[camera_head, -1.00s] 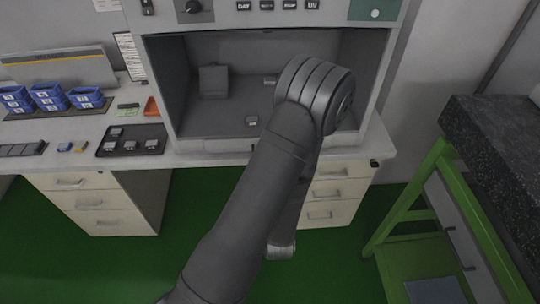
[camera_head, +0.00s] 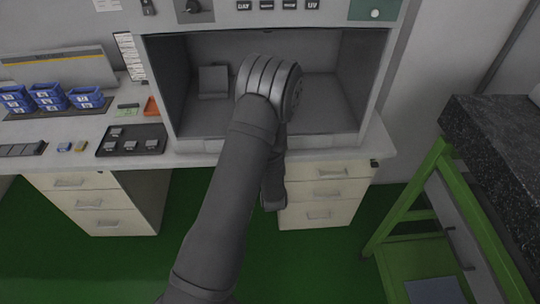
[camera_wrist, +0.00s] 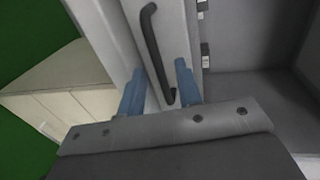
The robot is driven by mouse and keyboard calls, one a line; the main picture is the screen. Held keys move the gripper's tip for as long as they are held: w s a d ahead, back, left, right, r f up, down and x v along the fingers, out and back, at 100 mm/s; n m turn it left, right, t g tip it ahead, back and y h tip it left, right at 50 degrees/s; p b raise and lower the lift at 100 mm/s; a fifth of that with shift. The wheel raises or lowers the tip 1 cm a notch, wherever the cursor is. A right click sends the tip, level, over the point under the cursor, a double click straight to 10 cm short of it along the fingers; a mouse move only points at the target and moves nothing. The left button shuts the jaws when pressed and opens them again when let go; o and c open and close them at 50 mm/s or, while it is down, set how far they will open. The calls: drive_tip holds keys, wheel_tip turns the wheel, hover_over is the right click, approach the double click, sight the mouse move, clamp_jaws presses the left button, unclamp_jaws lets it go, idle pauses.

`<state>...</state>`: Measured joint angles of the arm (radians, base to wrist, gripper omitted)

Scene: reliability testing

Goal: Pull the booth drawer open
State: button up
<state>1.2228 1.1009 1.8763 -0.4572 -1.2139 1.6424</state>
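The booth drawer is the light front strip (camera_head: 203,145) along the bottom of the grey booth (camera_head: 355,75); its middle is behind my arm in the head view. In the wrist view the drawer front (camera_wrist: 178,35) carries a dark bar handle (camera_wrist: 152,45). My gripper (camera_wrist: 160,70) is open, its two blue fingers apart on either side of the handle's near end. I cannot tell whether either finger touches the handle or the drawer front. The drawer looks shut. In the head view my gripper is hidden behind the arm.
Inside the booth stands a grey block (camera_head: 213,81); small pieces (camera_wrist: 205,55) show in the wrist view. A dark tray (camera_head: 131,141) and blue bins (camera_head: 47,96) are on the bench left. Cabinet drawers (camera_head: 325,190) are below. A green-framed stand (camera_head: 412,190) is right.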

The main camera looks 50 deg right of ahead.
clamp_jaws()
drive_tip(key=shift+s+a, duration=0.1)
drive_tip(key=f+v, duration=0.2)
drive_tip(key=v, duration=0.9)
drive_tip(key=f+v, duration=0.3)
drive_tip(key=v, duration=0.9)
drive_tip(key=shift+s+a, duration=0.35)
drive_tip(key=shift+r, duration=0.1)
unclamp_jaws()
drive_tip(key=v, duration=0.7)
drive_tip(key=shift+s+a, duration=0.2)
